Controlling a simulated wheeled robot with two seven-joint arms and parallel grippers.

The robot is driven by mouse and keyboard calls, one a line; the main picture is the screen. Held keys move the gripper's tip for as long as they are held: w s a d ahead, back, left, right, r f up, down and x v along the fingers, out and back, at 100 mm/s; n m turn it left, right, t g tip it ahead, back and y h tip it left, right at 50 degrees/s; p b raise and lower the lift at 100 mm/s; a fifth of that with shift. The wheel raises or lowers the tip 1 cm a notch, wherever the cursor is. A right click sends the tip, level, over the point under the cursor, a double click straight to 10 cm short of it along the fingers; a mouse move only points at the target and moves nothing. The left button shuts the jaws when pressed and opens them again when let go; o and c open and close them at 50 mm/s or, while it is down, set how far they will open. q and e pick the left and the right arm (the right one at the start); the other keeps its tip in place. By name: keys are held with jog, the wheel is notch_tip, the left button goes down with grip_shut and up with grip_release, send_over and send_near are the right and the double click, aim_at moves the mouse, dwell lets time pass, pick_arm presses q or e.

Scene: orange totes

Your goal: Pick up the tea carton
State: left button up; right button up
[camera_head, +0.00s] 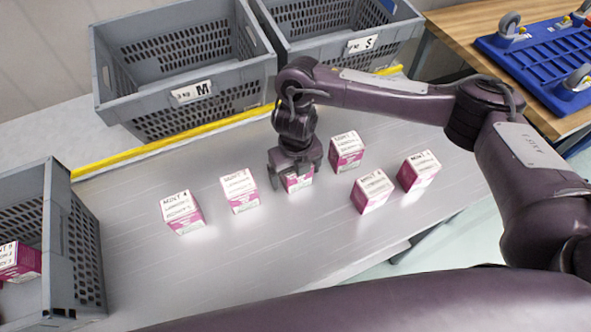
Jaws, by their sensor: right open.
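Several white and magenta tea cartons stand on the metal table. One carton (298,184) is directly under my right gripper (296,173), its top hidden by the gripper. The gripper points down with its fingers open on either side of this carton's upper part; I cannot tell whether they touch it. Other cartons stand to the left (239,191) and far left (183,212). More stand to the right: one behind (346,152), one in front (373,192) and one farthest right (418,171). My left gripper is not in view.
Grey crates marked M (185,96) and S (345,48) stand behind a yellow strip (150,149). A grey crate (62,255) at the left holds a carton (18,261). A blue wheeled dolly (540,55) is on a wooden table. The front table area is clear.

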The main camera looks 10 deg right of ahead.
jog(key=c, duration=1.1)
jog(key=shift+c, duration=0.5)
jog(key=shift+r, duration=0.15)
